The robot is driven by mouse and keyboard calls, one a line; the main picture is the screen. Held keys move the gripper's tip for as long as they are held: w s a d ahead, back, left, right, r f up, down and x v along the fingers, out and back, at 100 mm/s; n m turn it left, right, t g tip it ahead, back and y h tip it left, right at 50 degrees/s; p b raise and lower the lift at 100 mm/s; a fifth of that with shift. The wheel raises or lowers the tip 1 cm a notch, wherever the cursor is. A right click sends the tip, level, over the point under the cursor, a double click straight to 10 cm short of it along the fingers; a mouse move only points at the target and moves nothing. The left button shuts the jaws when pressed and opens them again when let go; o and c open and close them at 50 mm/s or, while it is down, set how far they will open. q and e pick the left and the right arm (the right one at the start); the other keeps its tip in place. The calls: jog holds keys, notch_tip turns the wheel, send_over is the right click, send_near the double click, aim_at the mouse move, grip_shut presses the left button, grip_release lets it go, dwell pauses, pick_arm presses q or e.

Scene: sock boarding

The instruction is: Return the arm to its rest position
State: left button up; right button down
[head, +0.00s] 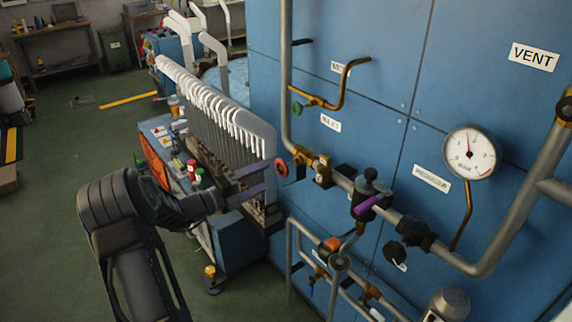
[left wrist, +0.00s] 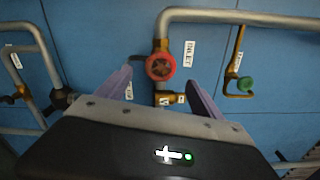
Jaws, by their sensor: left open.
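My left arm (head: 130,240) reaches in from the lower left in the head view. My left gripper (head: 266,176) has two purple fingers and is open, with nothing between its pads. It is close to a red round valve handle (head: 281,167) on the pipework of the blue panel. In the left wrist view the red handle (left wrist: 160,66) shows in the gap between the fingertips, beyond them. I cannot tell whether a finger touches it. My right gripper is not in view.
A rack of white sock boards (head: 215,100) stands close behind my left gripper. Green floor (head: 50,200) is open at the left.

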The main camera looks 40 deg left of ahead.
pick_arm(q)
jog(key=s+d+f+m+g+y, duration=0.1)
jog(key=s+f+m+g, duration=0.2)
jog(key=f, duration=0.4)
jog(key=s+d+f+m+g, duration=0.1)
jog(key=d+f+m+g, duration=0.1)
jog(key=f+m, duration=0.4)
jog(key=s+d+f+m+g, duration=0.4)
jog(key=s+d+f+m, duration=0.15)
jog(key=f, duration=0.25)
jog(key=s+d+f+m+g, duration=0.4)
jog(key=d+f+m, duration=0.15)
jog(key=f, duration=0.25)
jog(key=s+d+f+m+g, duration=0.1)
jog(key=s+d+m, duration=0.4)
jog(key=d+m, duration=0.3)
jog(key=s+d+f+m+g, duration=0.1)
jog(key=s+d+f+m, duration=0.1)
jog(key=s+d+m, duration=0.3)
jog(key=s+d+f+m+g, duration=0.1)
jog(key=s+d+m, duration=0.4)
jog(key=d+m, duration=0.8)
jog(key=d, duration=0.4)
jog(key=shift+d+f+g, duration=0.15)
jog(key=shift+d+g, duration=0.1)
jog(key=shift+g, duration=0.05)
